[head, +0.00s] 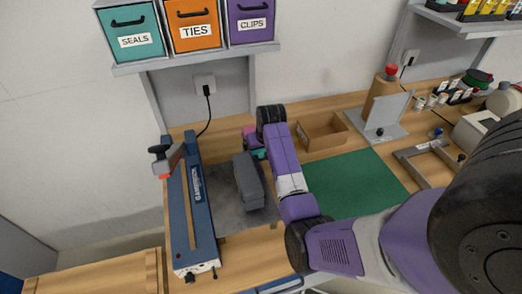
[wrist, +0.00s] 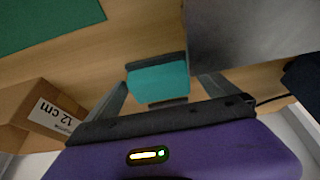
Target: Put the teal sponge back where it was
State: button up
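The teal sponge (wrist: 158,80) sits between the two fingertips of my gripper (wrist: 160,86) in the wrist view, with a finger against each side. A darker strip runs along its far edge. In the head view a small part of the sponge (head: 258,154) shows beside my gripper (head: 254,146), over the back of the bench between the grey block and the cardboard box. My arm hides the rest. I cannot tell whether the sponge touches the wood beneath it.
A grey block (head: 248,181) stands on a grey mat (head: 226,205), right of a blue rail tool (head: 199,215). A green mat (head: 355,183) and an open cardboard box (head: 322,134) lie to the right. Bins stand on a shelf (head: 200,58) above. Bare wood shows between the mats.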

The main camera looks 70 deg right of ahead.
jog(key=b+v, duration=0.1)
jog(key=v, duration=1.1)
jog(key=shift+r+b, duration=0.2)
jog(key=shift+b, duration=0.2)
